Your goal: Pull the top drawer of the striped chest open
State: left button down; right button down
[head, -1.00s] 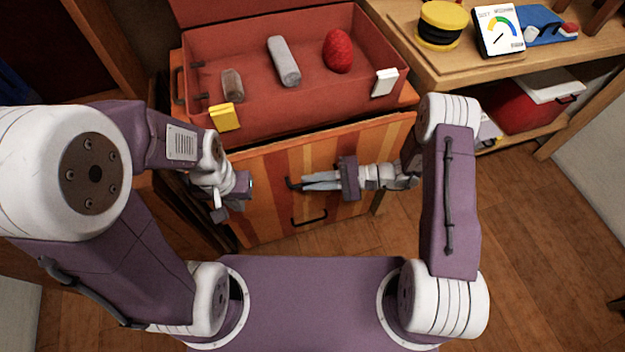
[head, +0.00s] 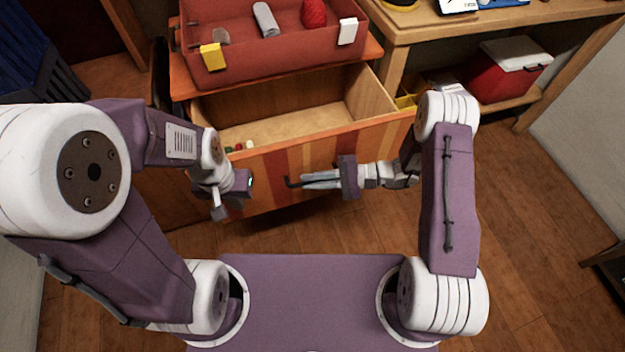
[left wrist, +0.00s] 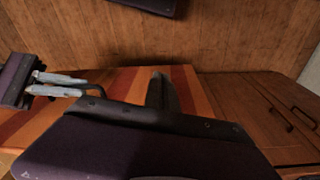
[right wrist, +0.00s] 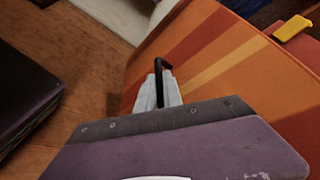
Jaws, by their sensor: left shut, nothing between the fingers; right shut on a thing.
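The striped chest's top drawer (head: 325,146) stands open toward me in the head view, its wooden inside showing. A few small items lie in its near left corner. Its dark bar handle (head: 292,183) is on the striped front; the handle also shows in the right wrist view (right wrist: 160,66). My right gripper (head: 312,180) is shut on the handle, its pale fingers (right wrist: 158,92) around the bar. My left gripper (head: 240,184) is shut and empty beside the left part of the drawer front. Its fingers (left wrist: 160,90) show in the left wrist view.
A red open box (head: 275,55) with several things stands on the chest top, a yellow tag (head: 212,57) and a white tag (head: 347,30) on its wall. A wooden shelf unit with a red and white cooler (head: 508,72) is at right.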

jog(key=c, duration=1.5)
grip_release()
jog(key=p+v, duration=0.1)
jog(key=v, duration=0.8)
